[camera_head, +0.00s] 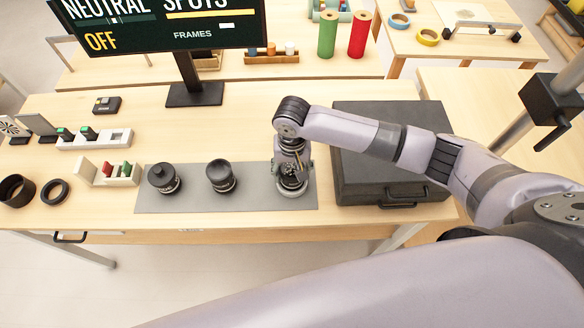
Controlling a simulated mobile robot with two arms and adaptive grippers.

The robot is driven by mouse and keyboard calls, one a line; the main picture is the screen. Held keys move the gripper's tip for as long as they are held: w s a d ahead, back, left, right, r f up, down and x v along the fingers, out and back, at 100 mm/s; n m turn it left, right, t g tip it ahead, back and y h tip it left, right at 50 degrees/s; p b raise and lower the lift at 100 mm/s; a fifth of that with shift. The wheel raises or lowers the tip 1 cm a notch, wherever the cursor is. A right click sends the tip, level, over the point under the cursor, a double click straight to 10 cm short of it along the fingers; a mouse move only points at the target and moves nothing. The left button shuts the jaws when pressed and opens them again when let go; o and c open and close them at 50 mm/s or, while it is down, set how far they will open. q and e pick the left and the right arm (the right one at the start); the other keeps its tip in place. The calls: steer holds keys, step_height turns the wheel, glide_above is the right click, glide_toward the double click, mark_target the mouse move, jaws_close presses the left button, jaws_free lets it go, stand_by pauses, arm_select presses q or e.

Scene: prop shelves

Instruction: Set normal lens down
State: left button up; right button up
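My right gripper (292,182) points down at the right end of a grey mat (252,201) on the wooden table. Dark round shapes show at its fingertips. They may be a lens, but the wrist and fingers hide most of this spot, so I cannot tell whether the fingers are open or shut. Two black lenses stand upright on the mat to the left of the gripper: a wider one (164,178) at the left and a slimmer one (220,176) near the middle. No label shows which lens is the normal one. My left gripper is not in view.
A closed dark case (385,172) lies right of the mat, under my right arm. A monitor (194,94) stands behind the mat. A small rack (108,173), a black ring (54,191) and a black cylinder (15,190) are at the left. Bare table lies behind the mat.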

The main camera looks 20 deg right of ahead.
steer(key=o, duration=0.4)
steer(key=shift+r, duration=0.1)
step_height(320, 180, up, 13)
steer(key=b, duration=0.2)
stand_by(0.4)
stand_by(0.4)
